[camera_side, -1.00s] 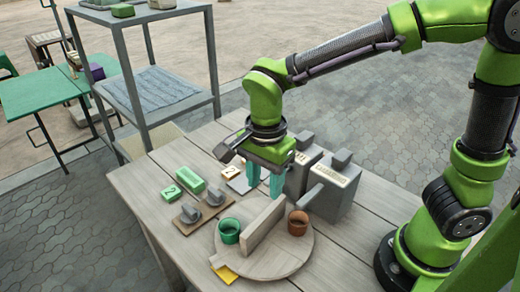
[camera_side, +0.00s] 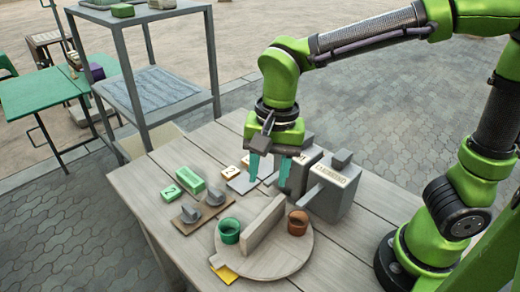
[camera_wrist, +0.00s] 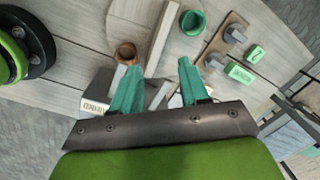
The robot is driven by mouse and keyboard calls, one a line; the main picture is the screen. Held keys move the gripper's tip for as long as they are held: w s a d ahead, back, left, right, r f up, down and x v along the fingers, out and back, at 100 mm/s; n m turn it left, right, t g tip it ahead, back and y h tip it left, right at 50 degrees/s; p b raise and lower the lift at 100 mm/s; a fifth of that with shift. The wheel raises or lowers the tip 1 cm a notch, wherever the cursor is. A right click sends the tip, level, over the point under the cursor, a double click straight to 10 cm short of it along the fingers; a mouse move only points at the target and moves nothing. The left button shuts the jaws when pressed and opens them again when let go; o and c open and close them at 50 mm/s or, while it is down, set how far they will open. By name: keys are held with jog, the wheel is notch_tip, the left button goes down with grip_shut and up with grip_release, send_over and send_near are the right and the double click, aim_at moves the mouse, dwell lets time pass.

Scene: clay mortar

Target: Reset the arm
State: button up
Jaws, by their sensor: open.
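My gripper (camera_side: 267,168) has teal fingers that stand apart with nothing between them. It hangs above the wooden table (camera_side: 150,200), over the area beside the grey boxes. In the wrist view my gripper (camera_wrist: 158,90) is also open and empty. The round wooden board (camera_side: 270,268) lies in front of it, bearing a green cup (camera_side: 229,230), an orange-brown cup (camera_side: 298,222) and an upright plank (camera_side: 263,228) between them. Both cups also show in the wrist view, the green one (camera_wrist: 192,22) and the brown one (camera_wrist: 125,53).
A labelled grey box (camera_side: 330,190) stands right of my gripper, with another partly hidden behind the fingers. A grey shelf (camera_side: 140,90) stands behind the table.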

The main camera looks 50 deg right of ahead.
jog(key=s+d+r+n+t, duration=0.2)
jog(key=d+n+t, duration=0.1)
jog(key=d, duration=0.3)
jog(key=s+d+r+n+t+y, duration=0.1)
jog(key=s+d+r+n+t, duration=0.2)
jog(key=d, duration=0.3)
jog(key=shift+s+d+t, duration=0.15)
jog(key=shift+s+t, duration=0.05)
jog(key=shift+t, duration=0.1)
